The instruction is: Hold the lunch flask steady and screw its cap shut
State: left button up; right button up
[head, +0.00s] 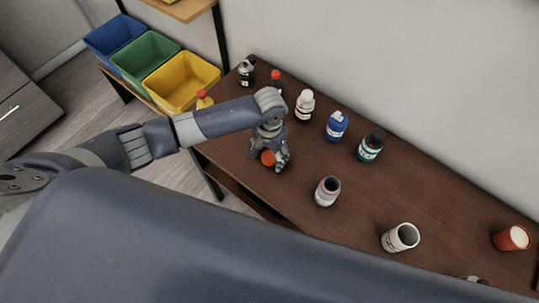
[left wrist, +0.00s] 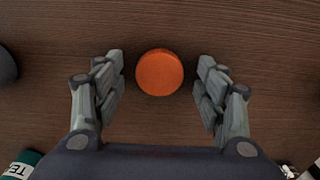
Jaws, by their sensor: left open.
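An orange round cap (head: 267,158) lies flat on the brown table near its left front edge. In the left wrist view the cap (left wrist: 160,72) sits between the spread fingers, apart from both. My left gripper (head: 270,160) points down over it, open and empty; it also shows in the left wrist view (left wrist: 160,90). An open grey-pink container (head: 328,191), which looks like the lunch flask, stands upright and uncapped to the right of the gripper. My right gripper is not in view; a small grey piece at the bottom right edge is unclear.
A white open cup (head: 402,237) and a red cup (head: 511,238) stand farther right. A teal bottle (head: 370,146), blue bottle (head: 336,126), white bottle (head: 304,106) and other bottles line the back. Coloured bins (head: 181,81) stand beyond the left end. The table's right-middle is clear.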

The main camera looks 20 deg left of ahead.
aim_at(270, 157)
pick_arm(q)
jog(key=c, duration=0.8)
jog(key=shift+c, duration=0.2)
jog(key=shift+r, duration=0.5)
notch_tip(270, 157, up, 2)
jog(key=shift+w+r+b, duration=0.1)
jog(key=shift+r+b, duration=0.1)
jog(key=shift+b, duration=0.45)
jog(key=s+d+b, duration=0.1)
jog(key=s+d, duration=0.2)
jog(key=s, duration=0.4)
jog(key=s+d+r+b, duration=0.1)
jog(key=s+d, duration=0.3)
jog(key=s, duration=0.3)
jog(key=shift+s+r, duration=0.3)
